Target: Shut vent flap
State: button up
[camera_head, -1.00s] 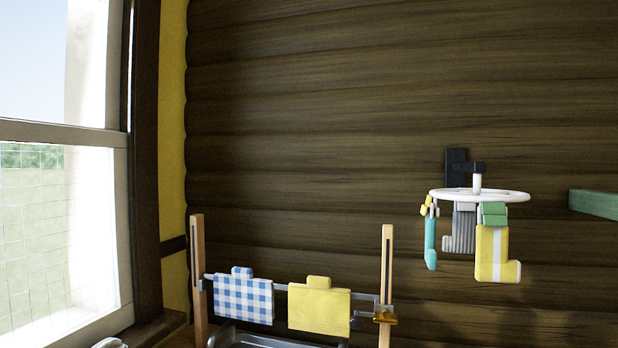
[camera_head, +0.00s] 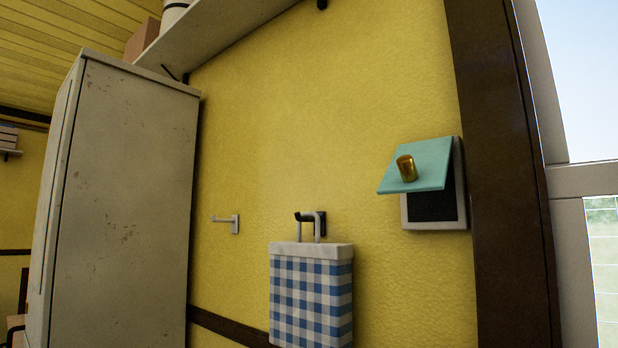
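The vent flap (camera_head: 430,166) is a turquoise panel with a brass-coloured knob (camera_head: 406,168) on its face. It is tilted outward from the wall, hinged along its top edge, so it stands open. Below and behind it the vent frame (camera_head: 436,225) shows as a light grey surround with a dark opening. The vent is on the yellow wall at the right, beside the dark window post. My gripper is not in view.
A blue-and-white checked bag (camera_head: 310,295) hangs from a wall hook below left of the vent. A small hook (camera_head: 227,223) is further left. A tall worn cabinet (camera_head: 125,200) stands at left. A shelf (camera_head: 220,35) is above. A window (camera_head: 590,180) is at right.

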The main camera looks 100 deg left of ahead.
aim_at(423, 165)
jog(key=u, duration=1.85)
